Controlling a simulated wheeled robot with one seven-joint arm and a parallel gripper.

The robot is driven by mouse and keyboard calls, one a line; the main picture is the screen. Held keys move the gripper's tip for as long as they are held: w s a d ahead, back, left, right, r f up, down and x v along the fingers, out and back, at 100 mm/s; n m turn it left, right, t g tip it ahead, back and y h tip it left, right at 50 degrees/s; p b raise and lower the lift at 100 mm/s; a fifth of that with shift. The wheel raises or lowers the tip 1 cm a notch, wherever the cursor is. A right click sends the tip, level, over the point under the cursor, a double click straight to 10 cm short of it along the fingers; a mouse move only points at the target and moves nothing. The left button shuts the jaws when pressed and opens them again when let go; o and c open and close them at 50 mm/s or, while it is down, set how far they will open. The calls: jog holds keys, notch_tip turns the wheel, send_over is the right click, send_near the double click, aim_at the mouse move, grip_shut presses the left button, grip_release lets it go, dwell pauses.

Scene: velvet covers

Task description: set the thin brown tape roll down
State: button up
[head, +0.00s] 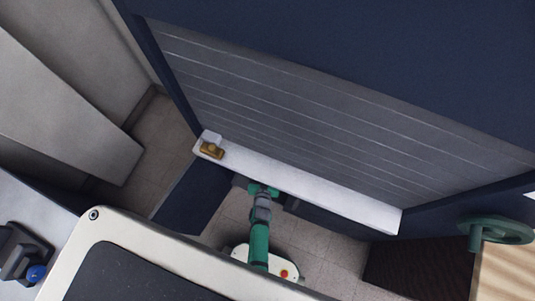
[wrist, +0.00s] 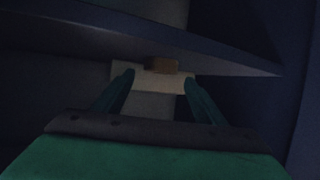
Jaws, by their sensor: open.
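A small brown thing (head: 212,150) sits at the left end of a long white ledge (head: 310,187) in the head view. It may be the thin brown tape roll, but it is too small to be sure. In the dark wrist view a brown shape (wrist: 161,65) shows on a pale surface (wrist: 150,84), just beyond my fingertips. My gripper (wrist: 159,79) is open, its two fingers apart with nothing seen held between them. In the head view my green arm reaches to the ledge's near side, and the fingertips are not clear there.
A grey slatted panel (head: 330,120) rises behind the ledge, framed in dark blue. A dark slanted board (wrist: 230,52) crosses above the brown shape in the wrist view. A green round handle (head: 497,231) is at the right. Tiled floor (head: 165,135) shows at the left.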

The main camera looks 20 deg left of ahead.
jog(key=v, duration=0.9)
jog(key=s+d+r+m+h, duration=0.1)
jog(key=s+d+r, duration=0.3)
jog(key=r, duration=0.8)
jog(key=s+d+r+m+t+h, duration=0.1)
jog(key=s+d+r, duration=0.3)
jog(key=r, duration=0.8)
jog(key=s+d+r+m+t+h, duration=0.1)
jog(key=s+d+r, duration=0.3)
jog(key=s+r, duration=0.4)
notch_tip(320, 180, up, 5)
jog(key=shift+h, duration=0.3)
jog(key=shift+w+d, duration=0.1)
jog(key=shift+d, duration=0.05)
